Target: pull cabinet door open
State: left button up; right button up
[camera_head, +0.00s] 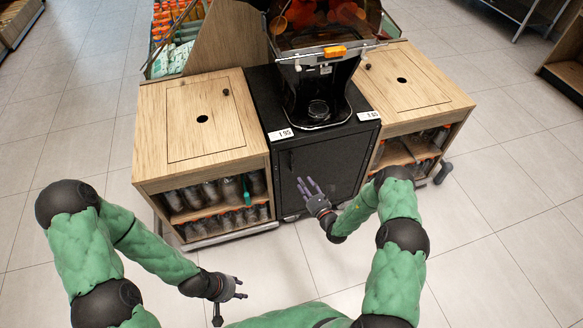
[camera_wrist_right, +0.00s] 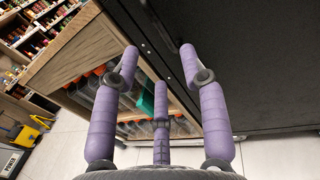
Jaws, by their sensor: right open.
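The black cabinet door (camera_head: 335,167) is the front of the dark stand under the juicer, and it looks shut. A thin dark handle (camera_head: 291,161) runs upright near its left edge.
The juicer (camera_head: 318,70) stands on the dark stand. A left wooden cabinet (camera_head: 205,120) and a right wooden cabinet (camera_head: 415,85) flank it, with bottles on their open shelves. The tiled floor (camera_head: 480,250) in front is clear.

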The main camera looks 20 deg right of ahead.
aim_at(293, 168)
jog(key=shift+b+x, duration=1.5)
jog(key=shift+x, duration=3.2)
grip_shut()
